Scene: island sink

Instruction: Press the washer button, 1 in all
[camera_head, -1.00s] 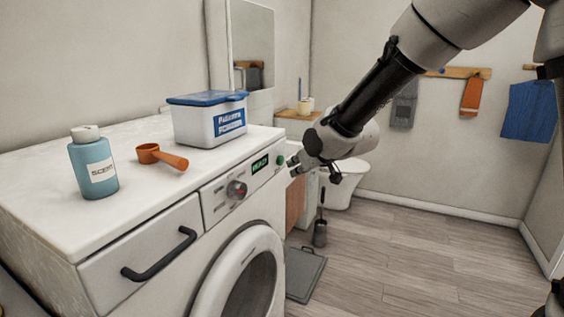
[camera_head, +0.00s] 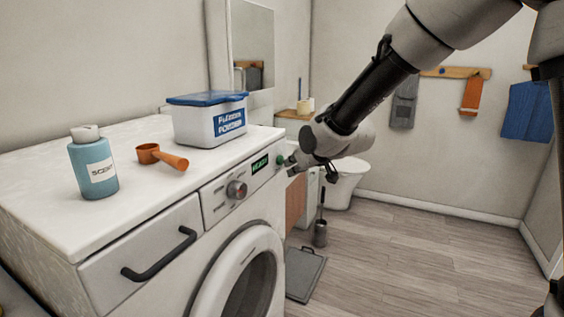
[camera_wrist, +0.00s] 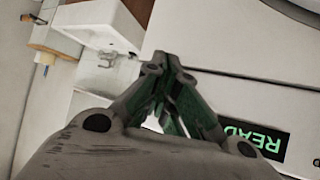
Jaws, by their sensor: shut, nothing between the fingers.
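The white washer (camera_head: 105,215) stands at the left with its front panel facing right. Its green button (camera_head: 281,160) is at the far right end of the panel, beside the display (camera_head: 260,164), which shows green letters. My gripper (camera_head: 290,163) is shut and empty, its fingertips right by the green button; I cannot tell whether they touch. In the wrist view, the shut gripper (camera_wrist: 165,62) points at the white panel, and the display (camera_wrist: 252,138) shows upside down as "READ" cut by the fingers. The button is hidden there behind the gripper.
On the washer top stand a blue bottle (camera_head: 93,163), an orange scoop (camera_head: 162,157) and a white box with a blue lid (camera_head: 209,121). A dial (camera_head: 236,190) and drawer handle (camera_head: 160,254) stick out of the front. The wooden floor (camera_head: 430,245) at right is clear.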

